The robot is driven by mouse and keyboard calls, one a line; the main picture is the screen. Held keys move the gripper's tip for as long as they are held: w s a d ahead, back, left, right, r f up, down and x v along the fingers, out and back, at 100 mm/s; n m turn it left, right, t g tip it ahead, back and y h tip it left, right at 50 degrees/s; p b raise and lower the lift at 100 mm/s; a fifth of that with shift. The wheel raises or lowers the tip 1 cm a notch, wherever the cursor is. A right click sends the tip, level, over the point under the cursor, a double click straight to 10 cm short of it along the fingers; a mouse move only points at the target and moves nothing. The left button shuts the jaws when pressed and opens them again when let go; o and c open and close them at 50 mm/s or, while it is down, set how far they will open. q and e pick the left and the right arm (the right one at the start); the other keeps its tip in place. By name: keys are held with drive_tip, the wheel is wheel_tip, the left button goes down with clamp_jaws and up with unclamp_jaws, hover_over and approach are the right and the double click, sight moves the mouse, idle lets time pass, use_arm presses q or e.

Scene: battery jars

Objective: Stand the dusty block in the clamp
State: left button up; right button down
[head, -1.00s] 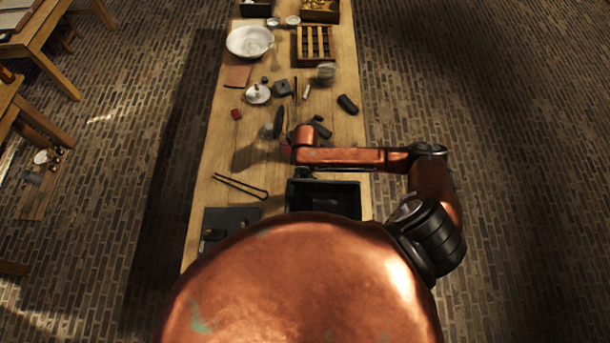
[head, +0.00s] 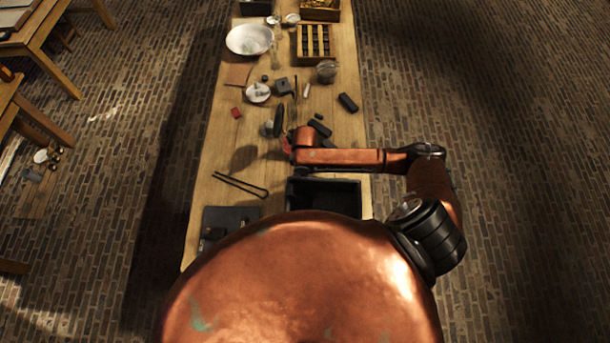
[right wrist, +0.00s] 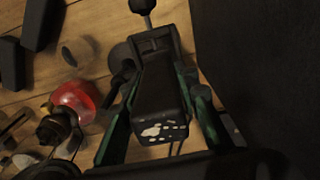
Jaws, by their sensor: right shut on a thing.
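My right gripper (right wrist: 160,90) has green-edged fingers and is shut on a dark block (right wrist: 158,100). The block's near end carries pale, dusty-looking specks. Beyond it in the right wrist view is a dark fitting with a ball-ended rod (right wrist: 146,12); it may be the clamp, but I cannot tell, nor whether the block touches it. In the head view my right gripper (head: 290,146) is low over the middle of the table, and the held block is hidden there by the arm. My left gripper is not in view.
A red glass vessel (right wrist: 74,98) stands left of the fingers in the right wrist view. A black open tray (head: 323,197) lies nearer than the arm, with tongs (head: 240,186) to its left. More dark blocks (head: 347,103) lie beyond the gripper.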

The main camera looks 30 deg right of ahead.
drive_tip(key=shift+p, duration=0.5)
idle(0.5)
drive_tip(key=shift+f+b, duration=0.6)
drive_tip(key=shift+f, duration=0.95)
idle(0.4)
drive_tip(key=c, duration=1.4)
unclamp_jaws()
wheel_tip(320, 180, up, 12)
